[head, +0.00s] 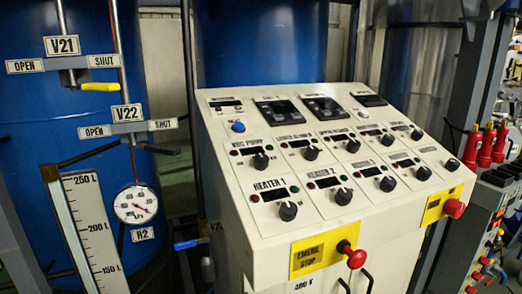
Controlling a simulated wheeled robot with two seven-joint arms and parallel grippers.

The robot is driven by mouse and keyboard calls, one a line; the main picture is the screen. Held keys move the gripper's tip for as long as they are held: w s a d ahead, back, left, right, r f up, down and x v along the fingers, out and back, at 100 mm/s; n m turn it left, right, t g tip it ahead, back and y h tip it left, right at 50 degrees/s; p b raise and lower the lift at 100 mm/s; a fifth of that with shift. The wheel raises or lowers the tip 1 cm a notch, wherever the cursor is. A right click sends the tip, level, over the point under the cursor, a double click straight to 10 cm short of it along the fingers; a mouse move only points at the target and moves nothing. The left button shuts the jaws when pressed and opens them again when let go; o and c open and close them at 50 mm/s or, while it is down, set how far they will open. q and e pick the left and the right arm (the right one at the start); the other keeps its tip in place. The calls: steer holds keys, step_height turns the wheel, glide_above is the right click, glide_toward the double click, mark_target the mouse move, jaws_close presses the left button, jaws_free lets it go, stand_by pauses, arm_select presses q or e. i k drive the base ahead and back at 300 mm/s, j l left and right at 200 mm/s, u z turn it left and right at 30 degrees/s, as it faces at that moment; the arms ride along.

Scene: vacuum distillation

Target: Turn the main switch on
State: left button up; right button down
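The cream control panel (222,125) stands in the middle with a sloped face of black knobs, small displays and lamps. A red knob (454,208) on a yellow plate (433,211) sits at the right of its front; its label is too small to read, so I cannot tell whether it is the main switch. A red mushroom button (356,259) sits by the yellow "EMERG. STOP" plate (309,257). A blue button (238,127) is at the face's upper left. I cannot read any switch position. Neither of my grippers is in view.
Blue drums (250,45) stand behind the panel. Valve signs V21 (62,45) and V22 (126,112), a gauge (135,204) and a level scale (94,225) are at the left. Grey posts and several red-handled parts (487,146) crowd the right side.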

mark_target(455, 208)
steer(key=l+z, duration=0.1)
steer(key=z, duration=1.15)
